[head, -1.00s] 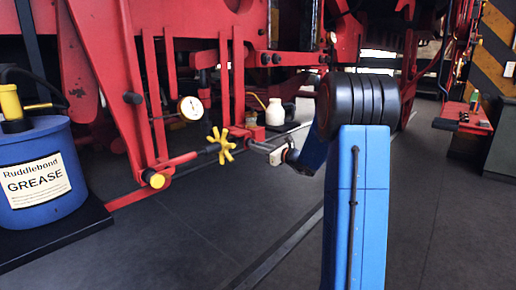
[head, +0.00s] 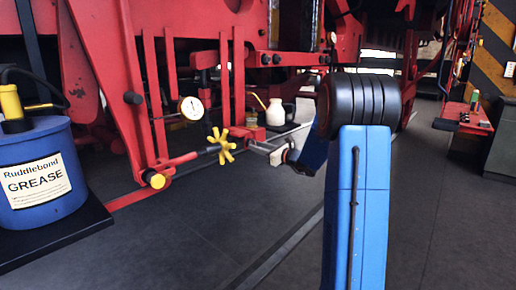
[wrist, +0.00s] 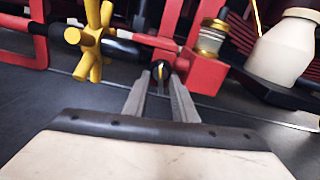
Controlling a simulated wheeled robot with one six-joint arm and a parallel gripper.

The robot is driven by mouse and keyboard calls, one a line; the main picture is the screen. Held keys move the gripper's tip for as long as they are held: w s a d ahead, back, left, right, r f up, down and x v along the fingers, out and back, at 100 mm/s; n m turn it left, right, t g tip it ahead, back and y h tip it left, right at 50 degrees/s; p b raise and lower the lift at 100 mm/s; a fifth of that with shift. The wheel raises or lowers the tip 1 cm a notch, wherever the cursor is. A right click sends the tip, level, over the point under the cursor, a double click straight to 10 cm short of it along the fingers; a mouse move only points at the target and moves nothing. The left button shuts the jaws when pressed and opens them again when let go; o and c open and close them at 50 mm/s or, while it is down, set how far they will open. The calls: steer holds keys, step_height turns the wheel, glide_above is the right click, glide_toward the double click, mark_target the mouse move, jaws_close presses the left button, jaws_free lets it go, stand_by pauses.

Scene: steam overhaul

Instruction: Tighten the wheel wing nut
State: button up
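The yellow spoked hand nut (head: 221,145), which looks like the wheel wing nut, sits on a dark rod beside the red frame. It also shows at the upper left of the wrist view (wrist: 90,38). My gripper (head: 256,144) is just right of it in the head view. In the wrist view my gripper (wrist: 158,82) has its two grey fingers apart, with a gap and nothing held. A small dark round end with a yellow mark (wrist: 159,70) shows by the fingertips; I cannot tell whether they touch it. The nut is left of and apart from the fingers.
A round gauge (head: 191,108) is on the red frame left of the nut. A cream bottle (head: 275,112) stands behind my gripper, close on the right in the wrist view (wrist: 284,47). A blue grease drum (head: 38,170) stands at left. The floor in front is clear.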

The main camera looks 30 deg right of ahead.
steer(key=v, duration=1.7)
steer(key=shift+s, duration=0.15)
